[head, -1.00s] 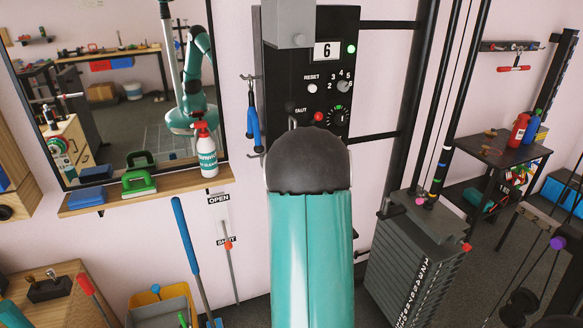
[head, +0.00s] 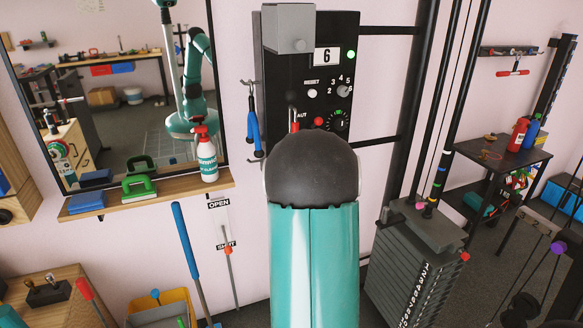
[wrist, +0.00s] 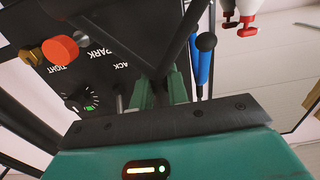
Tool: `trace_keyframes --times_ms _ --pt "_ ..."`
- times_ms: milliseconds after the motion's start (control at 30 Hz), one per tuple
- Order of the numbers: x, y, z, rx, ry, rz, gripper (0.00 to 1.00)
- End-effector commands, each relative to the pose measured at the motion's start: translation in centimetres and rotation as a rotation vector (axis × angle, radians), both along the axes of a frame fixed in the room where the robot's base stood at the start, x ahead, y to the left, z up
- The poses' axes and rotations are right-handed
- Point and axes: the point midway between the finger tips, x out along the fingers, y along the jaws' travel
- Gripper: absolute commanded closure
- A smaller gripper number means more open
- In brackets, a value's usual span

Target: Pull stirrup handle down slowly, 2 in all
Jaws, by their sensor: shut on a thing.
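In the wrist view my gripper (wrist: 159,88) has its green fingers shut on a dark piece. Dark bars (wrist: 185,38) run to it in a V; they look like the frame of the stirrup handle, but its grip is hidden. In the head view my green arm with its dark round joint covers the gripper and what it holds. The plate pile (head: 412,280), a stack of dark numbered plates with rods and cables above, stands right of my arm. I cannot tell if any plate is lifted.
The black panel (head: 275,70) on the wall reads 6 and shows a green light. A blue handle (head: 253,125) hangs beside it. A mirror, a shelf (head: 150,195) with a spray bottle (head: 207,155), and a dark table (head: 500,155) stand around. Wall bars are close on the right.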

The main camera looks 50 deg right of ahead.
Motion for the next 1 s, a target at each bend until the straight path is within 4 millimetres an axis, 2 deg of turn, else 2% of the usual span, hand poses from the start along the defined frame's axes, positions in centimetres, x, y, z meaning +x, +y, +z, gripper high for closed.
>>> trace_keyframes --times_ms 400,733,1000 --pt "0.0 0.1 0.2 0.006 0.006 0.000 1.00" --pt "0.0 0.0 2.3 0.004 0.006 -0.001 1.00" --pt "-0.1 0.0 2.5 0.006 0.006 -0.001 1.00"
